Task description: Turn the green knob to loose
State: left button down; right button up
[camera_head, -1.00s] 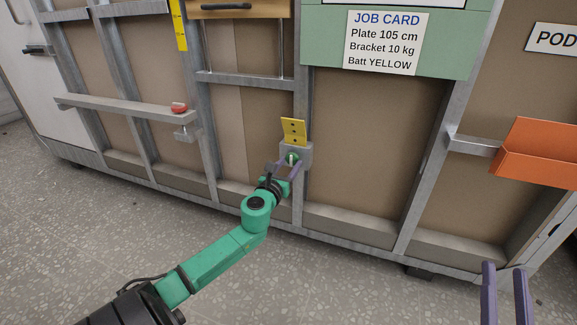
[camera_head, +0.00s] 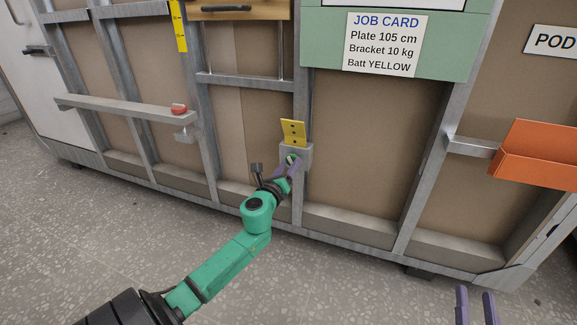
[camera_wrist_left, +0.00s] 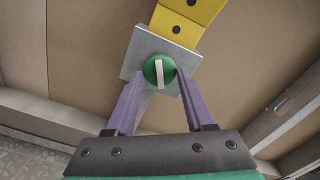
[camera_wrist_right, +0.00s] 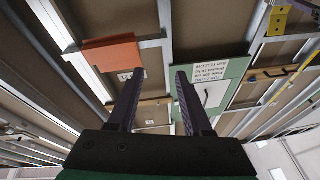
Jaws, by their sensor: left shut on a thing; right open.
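The green knob (camera_head: 293,158) with a white pointer bar sits on a grey square plate (camera_head: 305,152) below a yellow bracket (camera_head: 293,131). In the left wrist view the knob (camera_wrist_left: 153,72) faces me, its white bar nearly upright in the picture. My left gripper (camera_head: 289,163) has its purple fingers on either side of the knob and is shut on it. The fingers partly hide the knob in the head view. My right gripper (camera_head: 475,290) is open and empty at the lower right, away from the wall.
An orange tray (camera_head: 537,160) juts from the wall at the right. A grey rail (camera_head: 125,107) with a red knob (camera_head: 179,109) is at the left. A job card (camera_head: 385,44) hangs above. The speckled floor is clear in front of the wall.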

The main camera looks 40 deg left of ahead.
pick_arm(q)
jog(key=n+p, duration=0.1)
jog(key=n, duration=0.5)
jog(key=shift+n, duration=0.3)
jog(key=n+p, duration=0.1)
jog(key=n, duration=0.3)
jog(key=shift+r, duration=0.1)
jog(key=shift+n+p, duration=0.4)
jog(key=shift+n, duration=0.4)
pick_arm(e)
jog(key=s+f+g, duration=0.3)
jog(key=s+f, duration=0.3)
jog(key=f, duration=0.4)
jog(key=s+a+f+g+h, duration=0.1)
jog(key=s+f+g, duration=0.3)
jog(key=f, duration=0.6)
jog(key=shift+s+a+f+m+g+h, duration=0.2)
jog(key=shift+s+f+m+g+h, duration=0.15)
jog(key=shift+s, duration=0.9)
pick_arm(q)
jog(key=shift+c, duration=1.3)
grip_release()
